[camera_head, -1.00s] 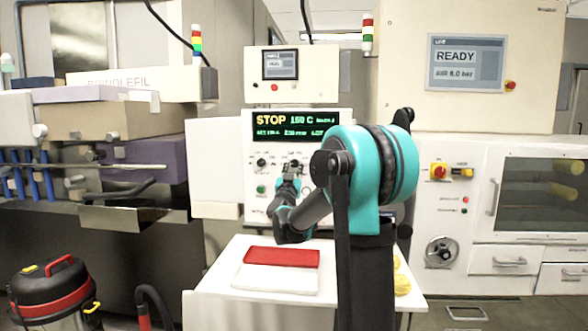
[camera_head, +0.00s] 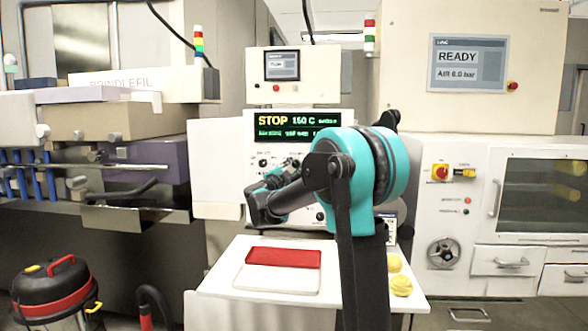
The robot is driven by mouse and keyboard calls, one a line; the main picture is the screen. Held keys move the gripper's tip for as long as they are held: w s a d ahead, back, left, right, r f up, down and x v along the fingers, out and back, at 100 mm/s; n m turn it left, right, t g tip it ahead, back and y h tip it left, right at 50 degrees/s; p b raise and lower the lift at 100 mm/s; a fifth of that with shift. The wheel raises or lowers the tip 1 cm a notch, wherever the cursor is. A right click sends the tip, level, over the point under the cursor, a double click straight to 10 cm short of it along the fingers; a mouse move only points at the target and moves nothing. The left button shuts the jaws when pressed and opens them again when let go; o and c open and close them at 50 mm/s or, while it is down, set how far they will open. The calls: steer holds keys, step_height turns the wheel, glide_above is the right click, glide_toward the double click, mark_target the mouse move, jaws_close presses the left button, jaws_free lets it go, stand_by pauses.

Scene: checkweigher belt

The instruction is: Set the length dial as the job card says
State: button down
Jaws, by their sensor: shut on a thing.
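The white control panel (camera_head: 320,150) carries a dark display (camera_head: 298,126) reading STOP and 150 C, with smaller green text too fine to read. Below it, a black knob (camera_head: 264,163) on the left is uncovered. My gripper (camera_head: 289,167) is at the right-hand dial (camera_head: 296,162) of this row and shut on it, with the wrist coming in from the lower left. The gripper mostly hides this dial, so its pointer and setting cannot be read. The small labels are also unreadable. I cannot identify a job card with legible text.
A white table (camera_head: 225,282) below the panel holds a red-and-white tray (camera_head: 284,258) and yellow items (camera_head: 400,285). Another black knob (camera_head: 320,216) sits low on the panel. A vacuum cleaner (camera_head: 52,290) stands at lower left. My arm blocks the panel's right side.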

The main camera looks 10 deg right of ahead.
steer(key=shift+m+g, duration=0.5)
steer(key=shift+m, duration=0.8)
steer(key=c, duration=1.2)
jaws_free()
steer(key=shift+r, duration=0.1)
steer(key=v, duration=1.2)
steer(key=shift+a, duration=0.15)
